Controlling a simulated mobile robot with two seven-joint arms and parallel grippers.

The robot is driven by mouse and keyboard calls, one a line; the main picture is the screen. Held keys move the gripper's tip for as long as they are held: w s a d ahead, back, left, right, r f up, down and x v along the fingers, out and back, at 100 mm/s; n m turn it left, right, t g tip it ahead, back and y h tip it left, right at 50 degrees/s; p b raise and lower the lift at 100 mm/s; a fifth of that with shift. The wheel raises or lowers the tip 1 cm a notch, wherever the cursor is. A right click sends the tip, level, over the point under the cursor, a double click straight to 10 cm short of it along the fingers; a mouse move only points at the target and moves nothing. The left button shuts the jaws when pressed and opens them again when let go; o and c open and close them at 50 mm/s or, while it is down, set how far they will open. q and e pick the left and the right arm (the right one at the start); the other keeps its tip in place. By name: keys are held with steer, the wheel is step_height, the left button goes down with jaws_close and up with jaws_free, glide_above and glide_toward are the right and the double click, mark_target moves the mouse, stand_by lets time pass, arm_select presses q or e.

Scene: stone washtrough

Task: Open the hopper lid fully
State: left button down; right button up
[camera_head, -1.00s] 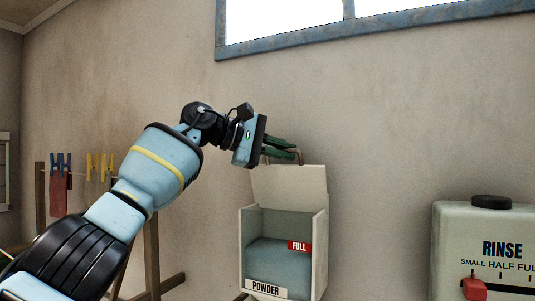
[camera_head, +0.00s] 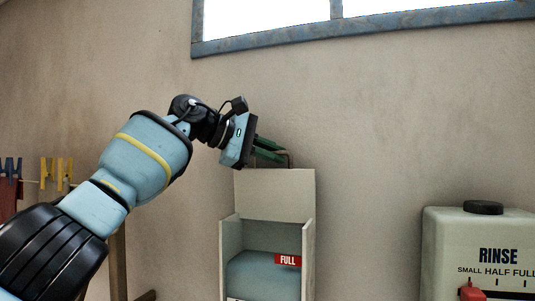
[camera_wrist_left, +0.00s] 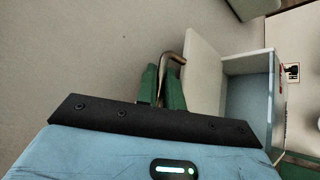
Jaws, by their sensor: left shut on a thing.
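The hopper (camera_head: 308,262) is a pale open-fronted box with blue-grey powder inside and a red FULL tag (camera_head: 288,261). Its pale lid (camera_head: 275,197) stands raised at the back of the box, close to upright. It also shows in the left wrist view (camera_wrist_left: 203,75). A bent metal handle (camera_wrist_left: 176,56) sticks out from the lid's top edge. My left gripper (camera_head: 270,152) is above the lid, its green fingers shut on the handle. The lid's hinge is not clearly visible. My right gripper is in neither view now.
A RINSE tank (camera_head: 480,250) with a black cap and red tap stands to the right, apart from the hopper. Clothes pegs (camera_head: 56,172) hang on a line at the far left. A plain wall is behind the hopper, with a window (camera_head: 270,20) above.

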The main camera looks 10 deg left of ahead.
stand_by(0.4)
arm_select(q)
steer(key=c, duration=1.5)
jaws_free()
steer(key=shift+c, duration=0.2)
steer(key=v, duration=0.8)
steer(key=shift+w, duration=0.1)
